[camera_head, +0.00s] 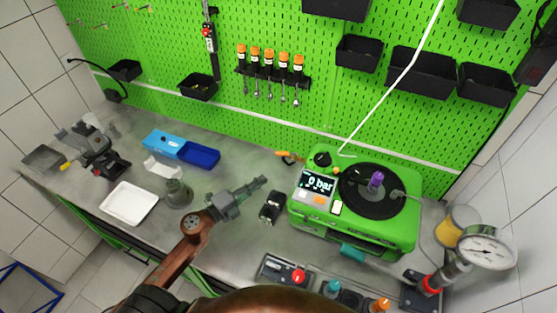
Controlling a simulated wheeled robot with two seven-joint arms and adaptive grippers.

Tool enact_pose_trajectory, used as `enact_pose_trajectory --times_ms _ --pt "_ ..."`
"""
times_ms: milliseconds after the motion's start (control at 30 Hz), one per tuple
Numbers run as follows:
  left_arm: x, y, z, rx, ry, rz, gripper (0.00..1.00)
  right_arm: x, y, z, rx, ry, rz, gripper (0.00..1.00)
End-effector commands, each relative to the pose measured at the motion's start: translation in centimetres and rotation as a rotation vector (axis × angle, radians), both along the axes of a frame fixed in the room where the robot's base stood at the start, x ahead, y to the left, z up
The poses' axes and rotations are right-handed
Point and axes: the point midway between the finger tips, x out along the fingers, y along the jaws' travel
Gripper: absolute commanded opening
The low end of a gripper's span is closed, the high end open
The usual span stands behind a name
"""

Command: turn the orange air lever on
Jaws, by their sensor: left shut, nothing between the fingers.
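The orange air lever (285,156) sticks out at the back left corner of the green pump test unit (345,240), just in front of the pegboard. The unit's display (318,185) reads 0 bar. My left gripper (263,181) is shut and empty above the bench, to the left of the unit. Its fingertips are in front of the lever and a little to its left in the picture, apart from it. My right gripper is not in view.
A small black object (271,207) stands between my left gripper and the unit. A blue bin (203,155), a white tray (129,203) and a grey-green round part (178,193) are to the left. A pressure gauge (487,247) stands at the right. Bench behind the gripper is clear.

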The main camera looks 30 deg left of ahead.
Motion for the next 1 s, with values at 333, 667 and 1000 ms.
enact_pose_trajectory --times_ms 333,667,1000 --pt "6.9 -2.7 0.3 0.0 -0.003 -0.002 0.0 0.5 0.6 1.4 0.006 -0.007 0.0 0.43" --pt "10.4 -1.3 0.0 0.0 -0.001 0.0 0.0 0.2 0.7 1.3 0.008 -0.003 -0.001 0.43" --pt "10.7 -1.2 0.1 0.0 -0.001 -0.001 0.0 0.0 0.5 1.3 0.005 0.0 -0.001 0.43"
